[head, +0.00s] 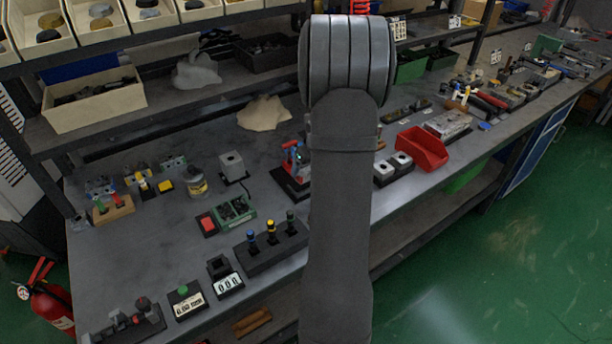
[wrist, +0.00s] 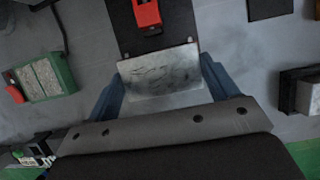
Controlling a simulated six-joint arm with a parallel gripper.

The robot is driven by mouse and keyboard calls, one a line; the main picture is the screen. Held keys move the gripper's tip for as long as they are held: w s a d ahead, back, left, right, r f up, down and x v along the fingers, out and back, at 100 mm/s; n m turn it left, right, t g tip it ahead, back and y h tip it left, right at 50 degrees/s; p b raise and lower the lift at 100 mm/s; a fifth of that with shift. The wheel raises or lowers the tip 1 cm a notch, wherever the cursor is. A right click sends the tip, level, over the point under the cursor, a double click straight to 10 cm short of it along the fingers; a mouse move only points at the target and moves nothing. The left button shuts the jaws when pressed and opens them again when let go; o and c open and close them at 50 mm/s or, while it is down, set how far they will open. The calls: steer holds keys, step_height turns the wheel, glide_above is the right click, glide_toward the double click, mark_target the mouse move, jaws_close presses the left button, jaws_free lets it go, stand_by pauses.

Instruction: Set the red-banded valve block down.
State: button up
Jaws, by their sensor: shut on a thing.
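My gripper (wrist: 163,84) is shut in the wrist view, its two blue fingers on either side of a grey metal block (wrist: 160,72). The block's scuffed, dark-streaked face shows; no red band is visible on it, so I cannot confirm its marking. Its far edge lies against or over a dark plate (wrist: 122,20) that carries a red part (wrist: 146,14). Whether the block touches that plate or the bench below is hidden. In the head view my arm covers the gripper and block; a red and blue fixture (head: 293,157) on a black base shows just left of my arm.
A green-framed tray (head: 237,212) and a red button box (head: 207,223) stand left of the fixture. A grey block (head: 232,164) stands behind them. Two pale-topped blocks (head: 384,169) and a red bin (head: 422,148) are right of my arm. Bare bench (head: 130,250) lies at left.

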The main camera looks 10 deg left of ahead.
steer(key=shift+w+a+f, duration=0.15)
steer(key=shift+a+f, duration=0.2)
steer(key=shift+a, duration=0.15)
steer(key=shift+f, duration=1.95)
steer(key=shift+f, duration=0.15)
steer(key=o, duration=1.3)
steer(key=v, duration=1.2)
